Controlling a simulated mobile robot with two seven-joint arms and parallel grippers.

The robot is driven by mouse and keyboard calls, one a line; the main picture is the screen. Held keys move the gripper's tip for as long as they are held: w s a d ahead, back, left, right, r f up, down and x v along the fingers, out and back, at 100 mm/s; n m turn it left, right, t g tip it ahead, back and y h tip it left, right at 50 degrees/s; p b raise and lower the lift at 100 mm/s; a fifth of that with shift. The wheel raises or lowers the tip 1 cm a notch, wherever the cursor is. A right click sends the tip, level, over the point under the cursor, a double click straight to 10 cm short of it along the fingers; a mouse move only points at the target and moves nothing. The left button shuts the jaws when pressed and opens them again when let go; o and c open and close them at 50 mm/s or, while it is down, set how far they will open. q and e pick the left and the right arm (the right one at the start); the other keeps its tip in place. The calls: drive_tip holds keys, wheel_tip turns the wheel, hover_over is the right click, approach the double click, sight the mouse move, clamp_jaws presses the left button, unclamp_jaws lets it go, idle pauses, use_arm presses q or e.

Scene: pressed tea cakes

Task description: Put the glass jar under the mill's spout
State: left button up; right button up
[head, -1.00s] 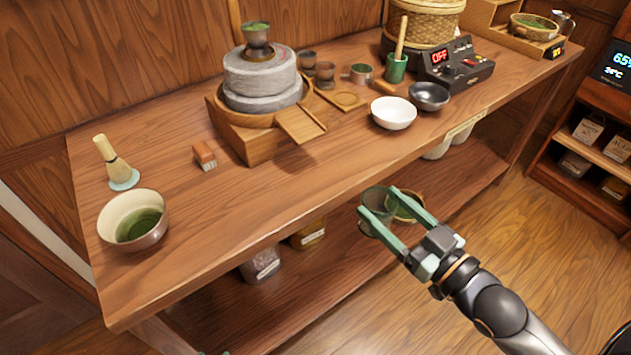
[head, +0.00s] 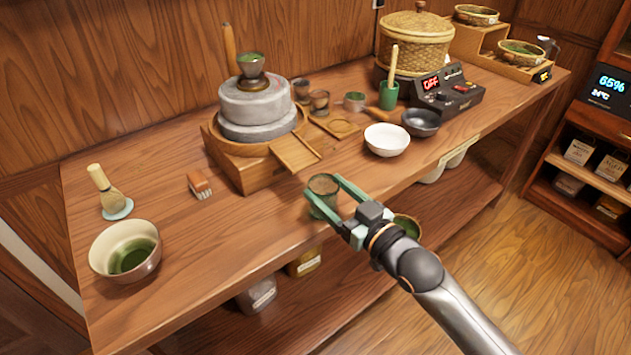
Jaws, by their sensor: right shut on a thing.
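The stone mill (head: 255,105) stands on a wooden base on the table, with a bowl of green leaf on top. Its wooden spout (head: 296,153) slopes down toward the table's front edge. My right gripper (head: 331,193) is shut on the glass jar (head: 322,205), a see-through greenish cup shape, upright between the two green fingers. The jar is in front of the spout and to its right, near the table's front edge. Whether it touches the table I cannot tell. My left gripper is not in view.
A white bowl (head: 386,140) and a dark bowl (head: 421,122) stand right of the spout. A small brush (head: 199,184), a whisk (head: 106,190) and a tea bowl (head: 125,252) are at the left. The tabletop before the spout is clear.

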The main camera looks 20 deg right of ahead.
sight(315, 183)
drive_tip(key=x, duration=0.4)
drive_tip(key=shift+w+r, duration=0.1)
drive_tip(key=shift+w, duration=0.1)
drive_tip(key=shift+s+f, duration=0.1)
drive_tip(key=shift+f, duration=0.25)
drive_tip(key=shift+f, duration=0.1)
drive_tip(key=o, duration=1.6)
drive_tip(key=shift+c, duration=0.2)
